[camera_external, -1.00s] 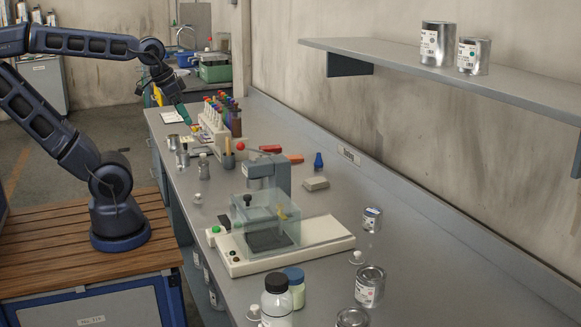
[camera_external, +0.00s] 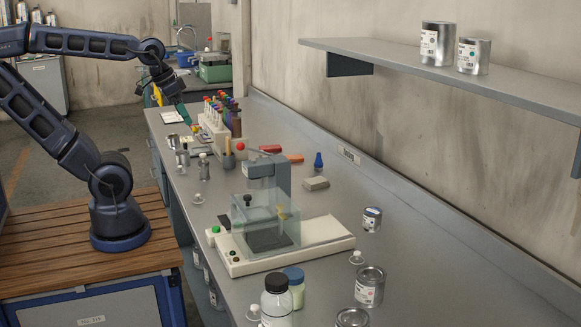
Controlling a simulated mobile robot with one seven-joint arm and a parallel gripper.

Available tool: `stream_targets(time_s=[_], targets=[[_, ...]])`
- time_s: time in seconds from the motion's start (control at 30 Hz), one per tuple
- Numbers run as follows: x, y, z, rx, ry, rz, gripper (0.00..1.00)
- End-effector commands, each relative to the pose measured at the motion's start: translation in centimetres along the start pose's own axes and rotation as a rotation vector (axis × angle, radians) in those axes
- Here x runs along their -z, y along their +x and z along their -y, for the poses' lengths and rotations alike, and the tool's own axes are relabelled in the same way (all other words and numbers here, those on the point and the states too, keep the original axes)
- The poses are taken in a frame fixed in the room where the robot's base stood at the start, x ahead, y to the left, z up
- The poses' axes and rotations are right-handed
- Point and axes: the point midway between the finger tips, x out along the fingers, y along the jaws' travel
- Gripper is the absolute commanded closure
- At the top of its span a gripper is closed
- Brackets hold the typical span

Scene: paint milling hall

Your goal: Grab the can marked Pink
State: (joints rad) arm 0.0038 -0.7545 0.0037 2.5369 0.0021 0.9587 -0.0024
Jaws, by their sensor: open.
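A silver can (camera_external: 369,287) with a white label and a small reddish-pink dot stands upright on the bench at the front right. It is the likeliest Pink can, but its lettering is too small to read. My gripper (camera_external: 186,119) is at the far left end of the bench, tilted downward near the bottle rack and well away from this can. It is open, with nothing visibly held. Its fingertips are small and partly lost against the clutter.
A can with a blue mark (camera_external: 371,220) stands farther back. Another can (camera_external: 352,318) is cut off at the bottom edge. A clear-boxed machine (camera_external: 265,222) fills mid-bench. Bottles (camera_external: 277,300) stand at the front. Two cans sit on the wall shelf (camera_external: 520,88).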

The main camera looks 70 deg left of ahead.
Motion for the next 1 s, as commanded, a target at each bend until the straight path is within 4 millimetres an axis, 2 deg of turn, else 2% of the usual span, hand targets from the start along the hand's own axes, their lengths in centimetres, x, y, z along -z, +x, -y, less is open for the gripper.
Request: stream_targets(time_s=[0.43, 0.5, 0.77, 0.87, 1.0], targets=[[0.0, 0.0, 0.0, 0.0, 0.0, 0.0, 0.0], [0.0, 0.0, 0.0, 0.0, 0.0, 0.0, 0.08], [0.1, 0.0, 0.0, 0.0, 0.001, 0.0, 0.08], [0.7, 0.1, -0.3, -0.002, 0.012, 0.001, 0.08], [3.2, 0.6, -1.4, -0.01, 0.056, 0.005, 0.08]])
